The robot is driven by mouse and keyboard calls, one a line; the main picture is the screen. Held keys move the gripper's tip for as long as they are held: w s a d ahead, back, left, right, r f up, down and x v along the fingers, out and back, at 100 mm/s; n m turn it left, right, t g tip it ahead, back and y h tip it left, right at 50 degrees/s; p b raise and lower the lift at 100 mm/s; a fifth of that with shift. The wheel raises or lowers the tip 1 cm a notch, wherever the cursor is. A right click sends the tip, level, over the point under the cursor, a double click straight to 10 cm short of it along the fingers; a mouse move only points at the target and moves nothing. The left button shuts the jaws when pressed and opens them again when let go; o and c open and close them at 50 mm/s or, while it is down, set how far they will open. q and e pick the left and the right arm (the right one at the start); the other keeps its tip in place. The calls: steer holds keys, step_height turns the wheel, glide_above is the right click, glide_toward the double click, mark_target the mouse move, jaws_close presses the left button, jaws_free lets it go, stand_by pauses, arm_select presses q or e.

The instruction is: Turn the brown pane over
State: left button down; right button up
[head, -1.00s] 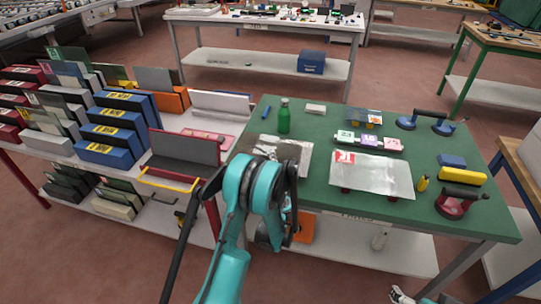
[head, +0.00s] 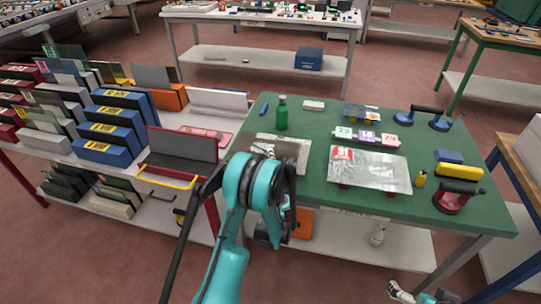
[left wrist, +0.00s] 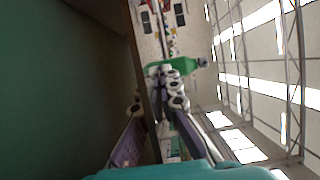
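The pane I take for the brown one (head: 293,147) lies at the left end of the green table (head: 315,190), grey-brown with bright glare. My left arm covers its near side. My left gripper (left wrist: 155,118) shows in the left wrist view, its fingers on either side of a thin dark brown strip (left wrist: 143,75) that looks like the pane's edge. I cannot tell whether the fingers press on it. In the head view the left gripper is mostly hidden behind its arm, at the table's front left edge. My right gripper (head: 402,292) is partly visible at the bottom, away from the table top.
A green bottle (head: 282,114) stands just behind the pane. A clear pane with a red label (head: 375,172) lies to the right, near numbered blocks (head: 366,138). Suction lifters (head: 458,196) and a yellow item (head: 461,172) are at the right. A rack (head: 182,152) stands left.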

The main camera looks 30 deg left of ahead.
arm_select(q)
steer(key=shift+f, duration=0.25)
steer(key=c, duration=1.6)
jaws_free()
steer(key=shift+c, duration=0.2)
steer(key=shift+s, duration=0.1)
